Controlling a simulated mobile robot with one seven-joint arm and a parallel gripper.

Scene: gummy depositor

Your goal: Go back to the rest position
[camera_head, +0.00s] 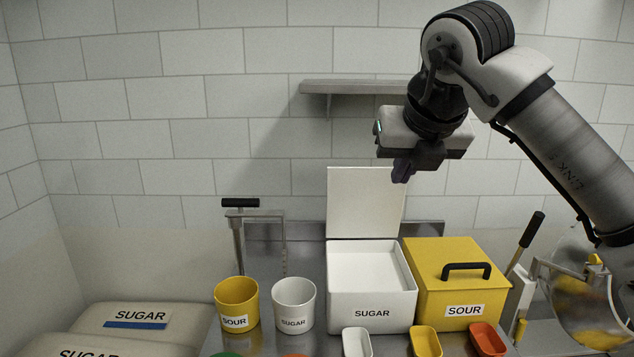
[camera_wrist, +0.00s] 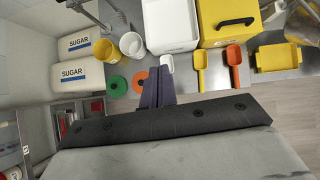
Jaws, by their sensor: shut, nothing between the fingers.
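My gripper (camera_head: 401,172) hangs in the air above the open white sugar bin (camera_head: 372,312), in front of the tiled wall. Its dark fingers are together and empty; they also show in the wrist view (camera_wrist: 158,88), pointing toward the counter. The sugar bin's lid (camera_head: 366,203) stands upright behind it. The yellow sour bin (camera_head: 463,284) stands at its right with its lid on. Nothing touches the gripper.
A yellow sour cup (camera_head: 237,304) and a white sugar cup (camera_head: 294,305) stand left of the bins. White, yellow (camera_wrist: 200,72) and orange (camera_wrist: 234,66) scoops lie in front. A wall shelf (camera_head: 358,87) is behind my arm. Sugar sacks (camera_head: 137,323) lie at left.

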